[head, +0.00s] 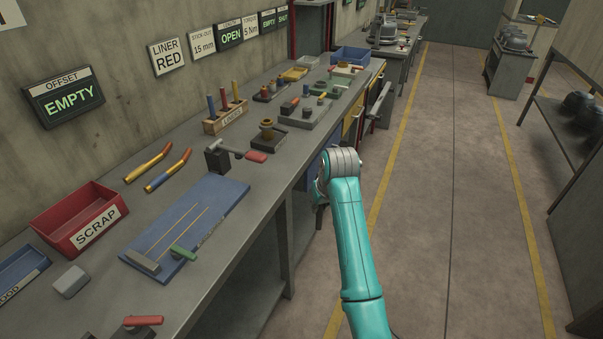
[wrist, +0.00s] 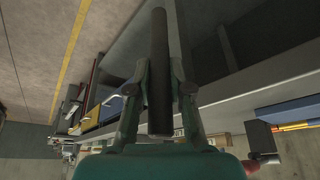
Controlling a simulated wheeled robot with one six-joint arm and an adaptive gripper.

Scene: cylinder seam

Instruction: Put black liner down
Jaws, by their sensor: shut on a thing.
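The black liner (wrist: 158,110) is a long dark rod in the wrist view. My gripper (wrist: 158,72) is shut on it, with one finger on each side, and the liner sticks out past the fingers. In the head view my teal arm reaches out beside the bench's front edge, and my gripper (head: 321,190) is mostly hidden behind the arm's wrist joint. I cannot make out the liner there. A wooden liner rack (head: 226,121) on the bench holds several upright coloured liners, blue and red among them.
The grey bench (head: 225,232) carries a blue mat (head: 205,222), a red scrap bin (head: 75,217), a clamp with a red handle (head: 232,155), two torch necks (head: 160,168) and a grey fixture plate (head: 312,112). The aisle floor (head: 440,200) to the right is clear.

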